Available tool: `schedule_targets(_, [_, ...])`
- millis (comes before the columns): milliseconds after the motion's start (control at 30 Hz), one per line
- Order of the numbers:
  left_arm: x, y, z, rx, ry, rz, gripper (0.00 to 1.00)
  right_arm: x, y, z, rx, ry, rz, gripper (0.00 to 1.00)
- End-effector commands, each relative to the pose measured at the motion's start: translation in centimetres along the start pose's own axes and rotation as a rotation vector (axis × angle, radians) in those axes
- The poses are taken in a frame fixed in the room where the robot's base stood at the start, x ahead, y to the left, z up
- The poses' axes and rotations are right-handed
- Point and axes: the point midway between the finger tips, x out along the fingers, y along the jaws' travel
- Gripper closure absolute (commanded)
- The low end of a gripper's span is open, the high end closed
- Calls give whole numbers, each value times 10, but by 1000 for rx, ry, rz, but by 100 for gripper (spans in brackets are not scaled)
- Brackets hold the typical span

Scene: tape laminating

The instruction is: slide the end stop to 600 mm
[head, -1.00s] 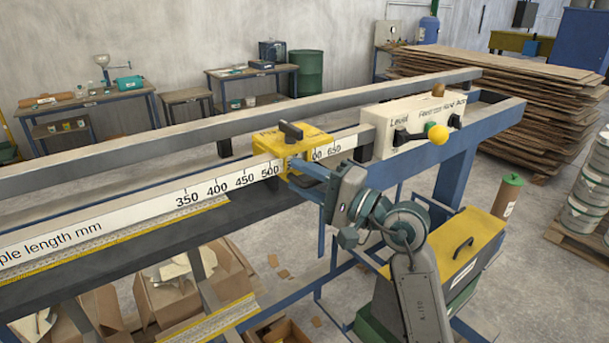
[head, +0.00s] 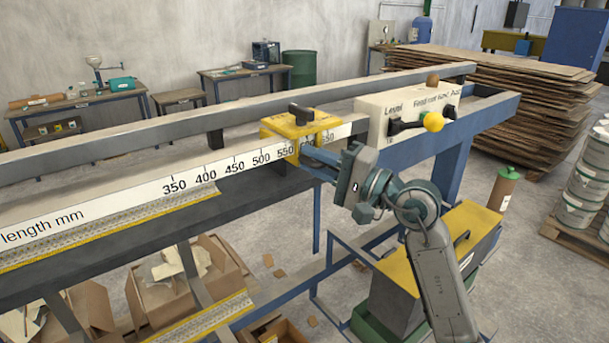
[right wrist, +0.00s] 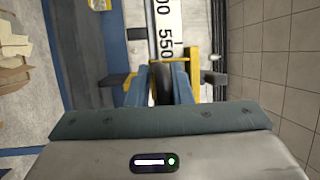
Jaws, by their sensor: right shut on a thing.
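The end stop (head: 290,133) is a yellow block with a black knob on top, sitting on the white length scale (head: 120,205). My right gripper (head: 312,158) is shut on the end stop from the front side of the rail. In the right wrist view, the blue fingers (right wrist: 160,75) close on a dark part between the yellow sides, with 550 on the scale beyond. My left gripper is not in view.
A cream control box (head: 400,112) with black levers and a yellow knob stands on the rail to the right of the end stop, with a short gap between. A long grey bar (head: 130,140) runs behind the scale. Stacked boards (head: 500,95) stand farther back.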

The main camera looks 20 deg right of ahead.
Motion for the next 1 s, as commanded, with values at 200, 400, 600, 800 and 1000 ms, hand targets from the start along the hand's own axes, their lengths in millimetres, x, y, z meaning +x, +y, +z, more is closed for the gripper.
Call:
schedule_targets(200, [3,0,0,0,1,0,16,-2,-8,-5,-7,2,-15,100])
schedule_targets(400, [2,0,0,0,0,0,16,-2,-8,-5,-7,2,-16,79])
schedule_targets(600, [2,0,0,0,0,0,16,-2,-6,-5,-5,2,-12,66])
schedule_targets(800, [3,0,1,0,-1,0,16,-2,-4,-5,-3,2,-8,66])
schedule_targets(1000, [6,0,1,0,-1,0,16,-7,-2,-5,-3,3,-5,66])
